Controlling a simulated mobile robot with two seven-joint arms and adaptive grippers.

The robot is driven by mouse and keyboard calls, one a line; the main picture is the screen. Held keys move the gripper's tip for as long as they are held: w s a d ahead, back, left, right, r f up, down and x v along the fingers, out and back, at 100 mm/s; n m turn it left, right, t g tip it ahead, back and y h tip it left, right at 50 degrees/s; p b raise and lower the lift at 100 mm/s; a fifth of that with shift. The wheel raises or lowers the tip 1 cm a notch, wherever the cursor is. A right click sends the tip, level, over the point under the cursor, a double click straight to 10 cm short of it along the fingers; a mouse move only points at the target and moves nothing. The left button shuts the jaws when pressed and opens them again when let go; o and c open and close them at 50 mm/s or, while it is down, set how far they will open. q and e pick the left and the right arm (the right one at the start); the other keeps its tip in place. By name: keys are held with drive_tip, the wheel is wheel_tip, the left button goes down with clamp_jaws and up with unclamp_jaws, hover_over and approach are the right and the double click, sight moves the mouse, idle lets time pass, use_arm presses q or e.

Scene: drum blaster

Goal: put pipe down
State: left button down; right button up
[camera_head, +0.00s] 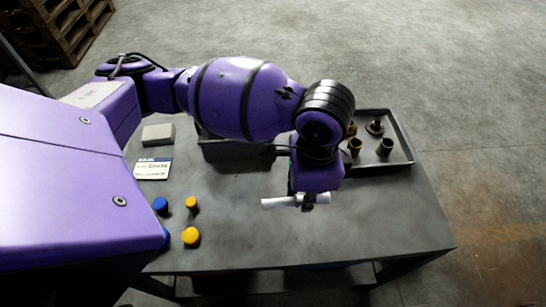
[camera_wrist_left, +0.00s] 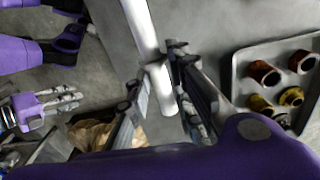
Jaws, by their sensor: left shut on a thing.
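The white pipe (camera_head: 280,202) lies level across the jaws of my left gripper (camera_head: 308,201), over the grey table (camera_head: 350,235). In the left wrist view the pipe (camera_wrist_left: 143,28) passes between the two fingers of my left gripper (camera_wrist_left: 160,66), which is shut on it. Whether the pipe touches the table is hard to tell. A purple gripper with grey fingers, which looks like my right gripper (camera_wrist_left: 48,106), shows at the left of the wrist view; its finger gap is unclear.
A grey tray (camera_head: 404,150) with dark and brass-coloured fittings stands at the table's back right. Blue caps (camera_head: 160,205) and yellow caps (camera_head: 191,237) stand at the left, near a small card (camera_head: 153,169) and a grey block (camera_head: 158,134). The table's front right is clear.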

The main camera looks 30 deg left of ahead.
use_arm(q)
drive_tip(key=w+a+f, duration=0.2)
drive_tip(key=f, duration=0.1)
drive_tip(key=w+a+f+b, duration=0.1)
drive_tip(key=w+a+f, duration=0.2)
drive_tip(key=shift+w, duration=0.25)
drive_tip(key=shift+w+a+f, duration=0.15)
drive_tip(key=shift+w+f, duration=0.1)
drive_tip(key=shift+f, duration=0.15)
drive_tip(key=f, duration=0.1)
drive_tip(key=f+b, duration=0.1)
drive_tip(key=f, duration=0.1)
drive_tip(key=shift+w+a+f, duration=0.15)
drive_tip(key=shift+w+a, duration=0.05)
drive_tip(key=shift+f, duration=0.2)
use_arm(e)
drive_tip(key=shift+s+a+f, duration=0.15)
drive_tip(key=shift+f, duration=0.35)
drive_tip(key=shift+s+a+f, duration=0.1)
drive_tip(key=shift+a+f, duration=0.05)
drive_tip(key=shift+f, duration=0.3)
use_arm(q)
drive_tip(key=shift+f, duration=0.1)
use_arm(e)
drive_tip(key=shift+s, duration=0.1)
